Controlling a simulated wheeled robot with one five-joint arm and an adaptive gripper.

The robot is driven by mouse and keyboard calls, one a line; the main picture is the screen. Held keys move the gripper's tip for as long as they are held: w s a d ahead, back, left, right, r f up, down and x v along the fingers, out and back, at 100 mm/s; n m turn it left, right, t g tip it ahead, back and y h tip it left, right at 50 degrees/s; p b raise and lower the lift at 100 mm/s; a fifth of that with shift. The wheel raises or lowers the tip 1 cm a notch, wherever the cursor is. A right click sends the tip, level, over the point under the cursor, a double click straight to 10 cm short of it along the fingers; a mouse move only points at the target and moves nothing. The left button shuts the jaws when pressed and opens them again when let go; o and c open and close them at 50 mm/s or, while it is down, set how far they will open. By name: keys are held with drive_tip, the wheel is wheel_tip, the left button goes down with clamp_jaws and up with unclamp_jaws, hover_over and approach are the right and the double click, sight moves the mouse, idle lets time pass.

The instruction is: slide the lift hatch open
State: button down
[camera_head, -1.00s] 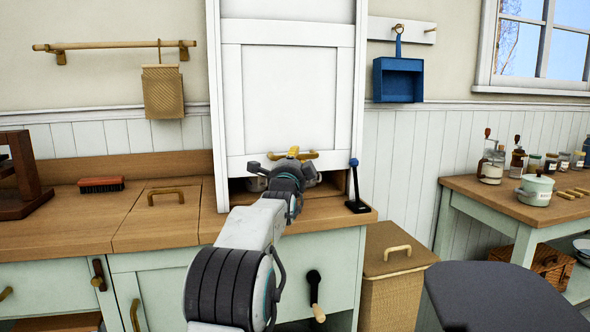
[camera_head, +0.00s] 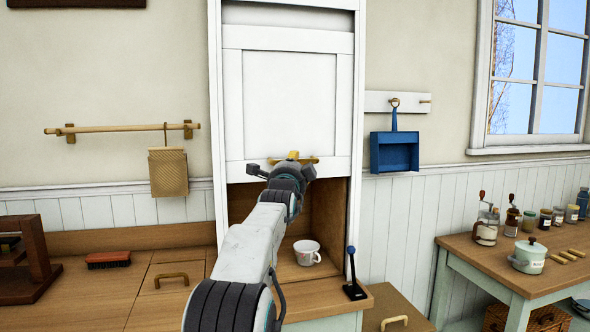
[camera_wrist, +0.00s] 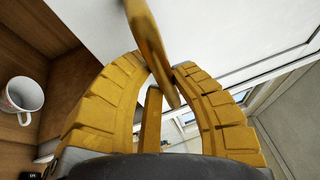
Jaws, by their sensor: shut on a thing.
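The white lift hatch (camera_head: 290,100) is a panelled sliding door in a tall white frame, raised partway. Its brass handle (camera_head: 310,160) runs along the lower edge of the panel. My gripper (camera_head: 293,156) is at this handle, in front of the hatch. In the wrist view, the yellow fingers of my gripper (camera_wrist: 162,75) are shut on the brass handle (camera_wrist: 150,45), which passes between them. The opening below the hatch shows a wooden compartment, partly hidden by my arm.
A white patterned cup (camera_head: 307,252) stands inside the compartment; it also shows in the wrist view (camera_wrist: 24,96). A black lever with a blue knob (camera_head: 352,275) stands right of the opening. A brush (camera_head: 108,259) lies on the left counter. A blue dustpan (camera_head: 395,152) hangs at right.

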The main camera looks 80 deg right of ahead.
drive_tip(key=shift+r+p, duration=0.6)
drive_tip(key=shift+r, duration=0.6)
drive_tip(key=c, duration=1)
unclamp_jaws()
drive_tip(key=shift+f, duration=0.1)
drive_tip(key=shift+a, duration=0.15)
drive_tip(key=shift+w+a+f, duration=0.1)
drive_tip(key=shift+a+f, duration=0.25)
drive_tip(key=shift+a, duration=1.55)
drive_tip(key=shift+s+a+f, duration=0.1)
drive_tip(key=shift+a+f, duration=0.2)
drive_tip(key=shift+a, duration=1.65)
drive_tip(key=shift+w+a+f, duration=0.1)
drive_tip(key=shift+a+f, duration=0.25)
drive_tip(key=shift+a, duration=1.55)
